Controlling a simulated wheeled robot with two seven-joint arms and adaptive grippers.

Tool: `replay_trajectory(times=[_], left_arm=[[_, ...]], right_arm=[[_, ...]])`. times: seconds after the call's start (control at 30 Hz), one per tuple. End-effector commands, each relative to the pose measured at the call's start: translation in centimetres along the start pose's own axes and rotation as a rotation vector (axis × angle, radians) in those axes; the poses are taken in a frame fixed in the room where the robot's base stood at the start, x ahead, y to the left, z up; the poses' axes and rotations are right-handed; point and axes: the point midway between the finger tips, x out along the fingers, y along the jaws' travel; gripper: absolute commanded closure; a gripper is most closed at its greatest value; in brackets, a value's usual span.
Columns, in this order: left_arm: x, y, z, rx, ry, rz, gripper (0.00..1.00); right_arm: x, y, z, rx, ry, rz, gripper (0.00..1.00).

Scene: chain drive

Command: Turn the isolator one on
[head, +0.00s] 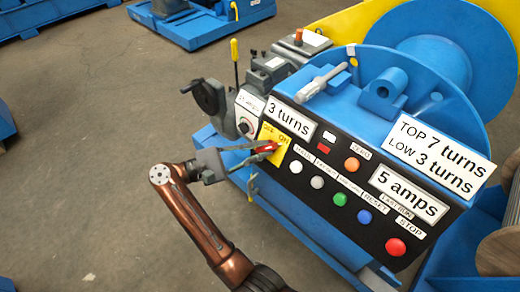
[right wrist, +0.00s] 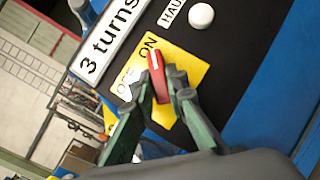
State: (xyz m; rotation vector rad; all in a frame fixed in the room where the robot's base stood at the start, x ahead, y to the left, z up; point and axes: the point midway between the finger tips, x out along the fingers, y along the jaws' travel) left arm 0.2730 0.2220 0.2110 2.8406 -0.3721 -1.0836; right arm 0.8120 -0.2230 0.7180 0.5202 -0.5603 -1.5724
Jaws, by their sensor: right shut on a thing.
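The isolator is a red handle (head: 267,147) on a yellow plate (head: 273,153) marked ON, at the left end of the black control panel. In the right wrist view the red handle (right wrist: 158,77) lies between my fingertips, its far end by the word ON on the yellow plate (right wrist: 187,60). My right gripper (head: 262,152) is shut on the red handle; its fingers (right wrist: 160,92) sit on either side of it. They hide part of the plate's other word. My left gripper is not in view.
The black panel (head: 300,197) carries several coloured buttons, including a red stop button (head: 395,247), right of the isolator. Bare floor (head: 80,150) lies left of my arm.

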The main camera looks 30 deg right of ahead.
Motion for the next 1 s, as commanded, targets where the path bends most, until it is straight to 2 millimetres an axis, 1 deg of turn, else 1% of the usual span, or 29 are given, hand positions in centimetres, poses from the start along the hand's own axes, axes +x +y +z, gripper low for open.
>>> replay_trajectory(times=[0.47,0.5,0.73,1.0], left_arm=[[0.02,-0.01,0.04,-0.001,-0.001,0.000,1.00],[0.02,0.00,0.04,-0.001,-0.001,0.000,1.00],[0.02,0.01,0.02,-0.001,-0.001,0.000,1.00],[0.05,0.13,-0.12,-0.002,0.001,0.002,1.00]], right_arm=[[-0.06,-0.11,-0.17,0.012,0.003,-0.010,1.00],[-0.05,-0.11,-0.17,0.012,0.003,-0.010,0.86],[-0.02,-0.05,-0.10,0.012,0.002,-0.009,0.71],[-0.04,0.00,-0.05,0.013,0.001,-0.009,0.70]])
